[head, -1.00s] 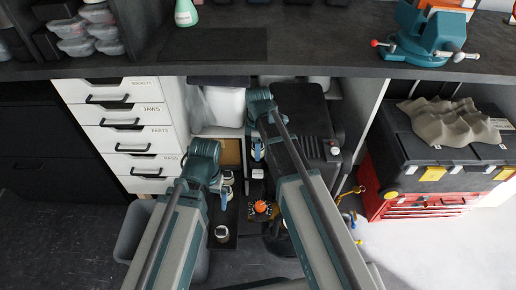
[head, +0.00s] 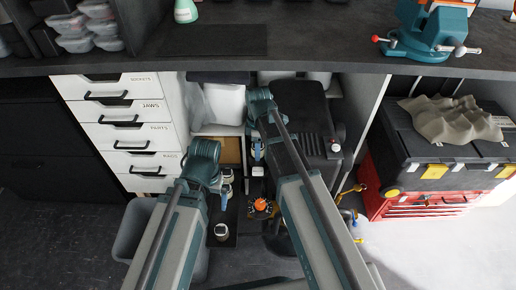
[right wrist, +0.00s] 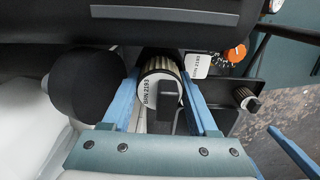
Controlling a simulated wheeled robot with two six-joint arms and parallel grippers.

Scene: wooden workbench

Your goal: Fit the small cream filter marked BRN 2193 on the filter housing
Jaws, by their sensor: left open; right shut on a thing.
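My right gripper (right wrist: 168,100) is shut on a small cream ribbed filter (right wrist: 162,84) whose face reads BRN 2193 and carries a black tab. In the head view this gripper (head: 257,152) is low under the bench, beside a black machine (head: 305,105). A white label (right wrist: 199,66), also seeming to read BRN 2193, sits just behind and right of the filter in the wrist view. The filter housing is not clearly visible; the held filter and fingers may cover it. My left gripper (head: 226,192) is open, further left and lower, near other filters.
A dark tray bears a loose filter (head: 221,231), also in the wrist view (right wrist: 245,98). An orange knob (head: 261,205) is right of it. A dark rounded body (right wrist: 95,85) stands close left of the held filter. White drawers (head: 122,125) and a red toolbox (head: 430,195) flank the space.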

